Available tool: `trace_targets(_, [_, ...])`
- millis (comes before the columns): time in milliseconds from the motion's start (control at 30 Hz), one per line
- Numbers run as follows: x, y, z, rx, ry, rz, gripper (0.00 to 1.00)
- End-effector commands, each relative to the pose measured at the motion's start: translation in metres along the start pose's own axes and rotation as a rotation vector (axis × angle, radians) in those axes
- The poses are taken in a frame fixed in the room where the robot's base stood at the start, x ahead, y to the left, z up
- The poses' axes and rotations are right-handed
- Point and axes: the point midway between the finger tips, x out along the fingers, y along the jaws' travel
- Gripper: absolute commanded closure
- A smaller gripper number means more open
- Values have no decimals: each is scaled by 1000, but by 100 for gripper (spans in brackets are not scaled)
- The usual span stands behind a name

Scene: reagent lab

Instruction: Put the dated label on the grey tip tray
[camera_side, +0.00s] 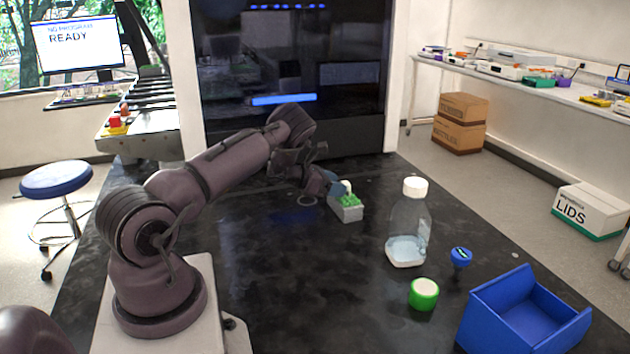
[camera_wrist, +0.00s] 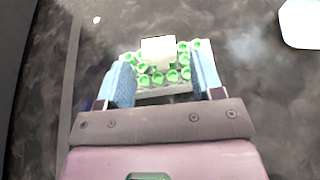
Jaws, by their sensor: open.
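The grey tip tray (camera_side: 347,213) stands on the black bench, filled with several green tips; it also shows in the wrist view (camera_wrist: 150,94). A white square, which looks like the label (camera_wrist: 158,48), lies over the far middle of the tray in the wrist view. It is a small white patch (camera_side: 346,186) above the tray in the side view. No date is readable on it. My gripper (camera_side: 337,188) is at the tray, its blue fingers open and apart (camera_wrist: 163,70). Nothing is held between them. Whether the fingers touch the tray is unclear.
A clear bottle (camera_side: 408,230) with a white cap stands right of the tray. A green-and-white round pot (camera_side: 423,294), a small blue item (camera_side: 460,257) and an open blue bin (camera_side: 520,314) stand nearer the front right. The bench left of the pot is clear.

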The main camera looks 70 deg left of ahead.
Motion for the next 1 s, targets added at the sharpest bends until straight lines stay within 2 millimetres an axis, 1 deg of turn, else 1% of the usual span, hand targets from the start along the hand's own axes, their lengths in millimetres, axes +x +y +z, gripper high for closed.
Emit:
trace_targets(33, [-13, 1, 0, -2, 0, 5, 39])
trace_targets(100, [-29, 1, 1, -2, 0, 5, 39])
trace_targets(200, [-49, 1, 0, -2, 0, 4, 39])
trace_targets(300, [-65, 1, 0, 0, 0, 4, 39])
trace_targets(467, [-78, 0, 2, -5, -2, 6, 39])
trace_targets(533, [-78, 1, 12, -28, -12, 27, 39])
trace_targets(567, [-77, 2, 19, -50, -19, 46, 39])
trace_targets(667, [-72, 4, 58, -187, -64, 142, 39])
trace_targets(700, [-71, 4, 78, -273, -92, 189, 39])
trace_targets(767, [-71, 0, 110, -430, -141, 262, 39])
trace_targets(800, [-72, -5, 130, -548, -177, 304, 39])
trace_targets(867, [-75, -16, 157, -732, -227, 354, 39])
trace_targets(900, [-78, -25, 173, -860, -258, 379, 39])
trace_targets(967, [-84, -43, 195, -1055, -299, 407, 39])
trace_targets(1000, [-89, -57, 207, -1186, -321, 421, 39])
